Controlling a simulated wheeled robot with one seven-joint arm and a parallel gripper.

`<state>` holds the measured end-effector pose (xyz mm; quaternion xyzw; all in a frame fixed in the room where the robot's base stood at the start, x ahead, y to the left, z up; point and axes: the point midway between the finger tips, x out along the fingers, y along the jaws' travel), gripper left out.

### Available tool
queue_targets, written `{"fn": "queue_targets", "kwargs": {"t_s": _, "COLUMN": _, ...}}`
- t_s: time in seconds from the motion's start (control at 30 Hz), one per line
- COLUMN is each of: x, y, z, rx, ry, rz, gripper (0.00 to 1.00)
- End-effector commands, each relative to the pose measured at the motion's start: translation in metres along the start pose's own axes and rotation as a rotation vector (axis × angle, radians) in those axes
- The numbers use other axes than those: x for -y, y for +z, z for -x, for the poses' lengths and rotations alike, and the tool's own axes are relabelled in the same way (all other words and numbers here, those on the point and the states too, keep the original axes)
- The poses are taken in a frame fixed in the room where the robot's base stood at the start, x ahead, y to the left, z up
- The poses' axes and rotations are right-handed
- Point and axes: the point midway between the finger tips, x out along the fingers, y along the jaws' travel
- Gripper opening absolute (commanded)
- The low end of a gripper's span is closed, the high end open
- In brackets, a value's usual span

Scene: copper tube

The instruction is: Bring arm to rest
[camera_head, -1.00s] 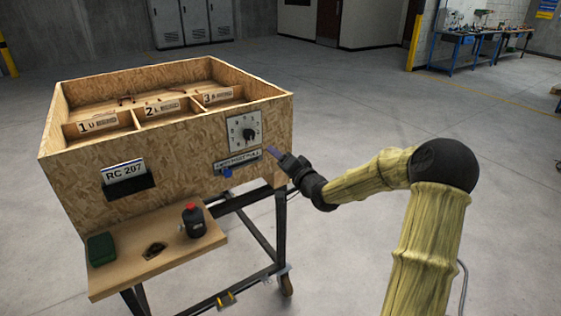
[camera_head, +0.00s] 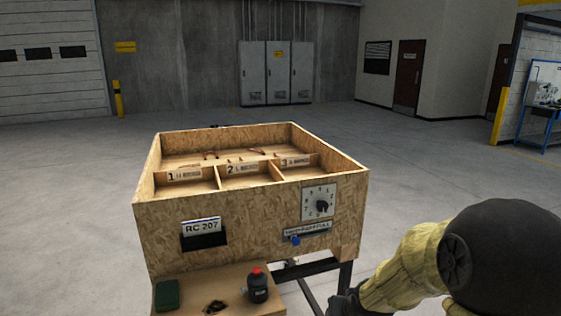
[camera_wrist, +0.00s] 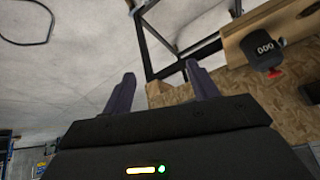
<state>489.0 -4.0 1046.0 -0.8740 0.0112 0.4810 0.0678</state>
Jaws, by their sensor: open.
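My arm (camera_head: 425,258) is folded in at the lower right of the head view, right of the wooden box cart. My gripper itself is below the picture edge there. In the wrist view my gripper (camera_wrist: 160,92) is open, its two dark fingers apart with nothing between them. Past the fingertips lie the floor and the cart's black metal frame (camera_wrist: 160,35). The right finger overlaps the cart's chipboard side in the picture; the distance between them cannot be told.
The chipboard box (camera_head: 262,235) has numbered compartments, a dial (camera_head: 319,202) and a blue knob (camera_head: 295,240). Open floor (camera_head: 430,170) lies to the right.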

Motion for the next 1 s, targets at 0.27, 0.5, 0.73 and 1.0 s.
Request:
{"fn": "queue_targets", "kwargs": {"t_s": 0.27, "x": -0.005, "y": 0.098, "z": 0.08, "rx": 0.292, "ry": 0.071, "rz": 0.115, "gripper": 0.59}}
{"fn": "queue_targets", "kwargs": {"t_s": 0.5, "x": -0.007, "y": 0.113, "z": 0.089, "rx": 0.337, "ry": 0.067, "rz": 0.122, "gripper": 0.59}}
{"fn": "queue_targets", "kwargs": {"t_s": 0.73, "x": -0.007, "y": 0.112, "z": 0.088, "rx": 0.335, "ry": 0.067, "rz": 0.121, "gripper": 0.59}}
{"fn": "queue_targets", "kwargs": {"t_s": 1.0, "x": -0.007, "y": 0.112, "z": 0.088, "rx": 0.335, "ry": 0.067, "rz": 0.121, "gripper": 0.59}}
